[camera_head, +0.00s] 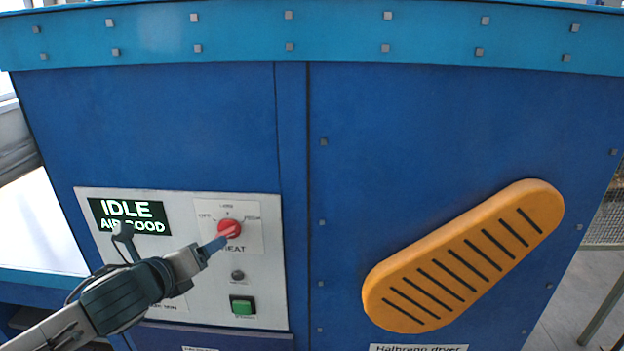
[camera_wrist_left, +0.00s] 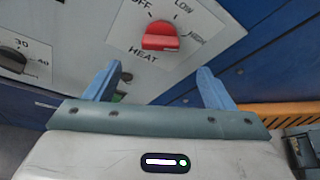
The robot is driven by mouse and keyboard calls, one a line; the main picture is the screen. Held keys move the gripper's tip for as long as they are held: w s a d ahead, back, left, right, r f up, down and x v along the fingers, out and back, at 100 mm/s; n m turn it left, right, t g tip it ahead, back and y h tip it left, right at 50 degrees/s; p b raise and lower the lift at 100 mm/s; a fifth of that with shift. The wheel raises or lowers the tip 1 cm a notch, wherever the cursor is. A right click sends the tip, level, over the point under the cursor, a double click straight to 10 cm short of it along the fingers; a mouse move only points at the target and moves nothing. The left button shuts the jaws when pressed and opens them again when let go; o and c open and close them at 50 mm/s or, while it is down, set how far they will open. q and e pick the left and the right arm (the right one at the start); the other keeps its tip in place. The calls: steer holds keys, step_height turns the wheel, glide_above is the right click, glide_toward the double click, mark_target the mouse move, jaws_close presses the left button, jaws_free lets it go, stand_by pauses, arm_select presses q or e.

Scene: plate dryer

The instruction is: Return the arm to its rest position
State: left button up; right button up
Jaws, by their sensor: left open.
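My left gripper (camera_head: 217,243) comes in from the lower left in the head view, in front of the control panel (camera_head: 88,215). In the left wrist view its two blue fingers (camera_wrist_left: 158,80) are spread with nothing between them. The red HEAT knob (camera_head: 229,229) is just beyond the fingertips, and it also shows in the left wrist view (camera_wrist_left: 160,36). There the fingertips look apart from the knob, with panel visible between. The knob's labels read OFF, LOW and HIGH; its exact setting is hard to tell. My right gripper is not in view.
The blue dryer fills the view. A display (camera_head: 130,216) reads IDLE. A green button (camera_head: 242,306) sits below a small dark button (camera_head: 238,275). A slotted orange cover (camera_head: 463,257) stands out on the right. A black dial (camera_wrist_left: 12,60) is at left in the wrist view.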

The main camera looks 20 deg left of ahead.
arm_select(q)
steer(key=s+d+f+n+g+y, duration=0.1)
steer(key=s+f+n+g, duration=0.15)
steer(key=f+n, duration=0.5)
steer(key=s+d+f+n+g, duration=0.1)
steer(key=s+f+n+g, duration=0.1)
steer(key=s+f+n, duration=0.35)
steer(key=s+d+f+n+g, duration=0.3)
steer(key=s+d+f+n, duration=0.1)
steer(key=s+f+n, duration=0.35)
steer(key=s+d+f+n+g, duration=0.3)
steer(key=s+f+n, duration=0.4)
steer(key=f+n, duration=0.15)
step_height(320, 180, down, 37)
steer(key=a+g+b, duration=0.1)
steer(key=a+b, duration=0.2)
steer(key=b, duration=0.5)
steer(key=s+f+b, duration=0.3)
steer(key=s+f, duration=0.6)
steer(key=f, duration=0.4)
steer(key=s+a+f+g+b, duration=0.1)
steer(key=s+f+b, duration=0.2)
steer(key=s+f, duration=0.6)
step_height(320, 180, down, 5)
steer(key=shift+s+r+h, duration=0.1)
steer(key=shift+s+h, duration=0.15)
steer(key=shift+h, duration=0.05)
